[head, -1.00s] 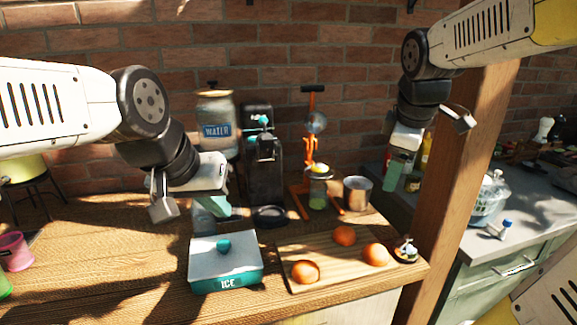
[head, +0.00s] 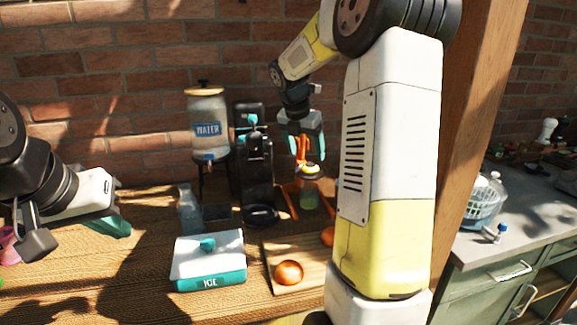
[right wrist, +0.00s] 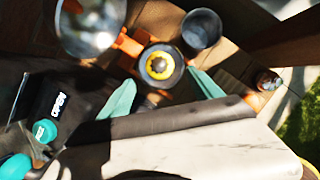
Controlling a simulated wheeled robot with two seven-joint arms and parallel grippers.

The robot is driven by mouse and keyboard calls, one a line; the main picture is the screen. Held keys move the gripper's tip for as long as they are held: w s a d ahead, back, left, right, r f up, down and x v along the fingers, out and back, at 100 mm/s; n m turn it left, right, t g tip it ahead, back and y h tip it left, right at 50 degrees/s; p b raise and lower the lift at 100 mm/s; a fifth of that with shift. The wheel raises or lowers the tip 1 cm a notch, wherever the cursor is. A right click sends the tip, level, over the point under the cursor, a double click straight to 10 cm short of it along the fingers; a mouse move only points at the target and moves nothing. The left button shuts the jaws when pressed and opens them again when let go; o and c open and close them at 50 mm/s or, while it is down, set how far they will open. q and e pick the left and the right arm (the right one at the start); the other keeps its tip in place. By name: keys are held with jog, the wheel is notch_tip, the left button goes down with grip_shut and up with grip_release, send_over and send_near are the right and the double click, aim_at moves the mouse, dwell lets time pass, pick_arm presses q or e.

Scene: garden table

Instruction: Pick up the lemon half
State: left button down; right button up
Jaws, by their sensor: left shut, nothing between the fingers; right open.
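The lemon half (head: 311,169) is a small yellow piece on top of the orange-framed juicer (head: 303,150), above a glass (head: 309,194). My left gripper (head: 118,228) is shut and empty over the left of the table, away from the juicer.
A white and teal ice box (head: 209,262) stands in front. An orange (head: 289,272) lies on the cutting board (head: 262,262). The water dispenser (head: 206,125) and a black machine (head: 252,170) stand left of the juicer. A metal cup (right wrist: 201,28) is close to the lemon half. My right arm hides the table's right side.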

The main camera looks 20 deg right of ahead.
aim_at(309, 161)
jog(key=x, duration=0.5)
jog(key=shift+w+d+f, duration=0.15)
jog(key=shift+w, duration=0.1)
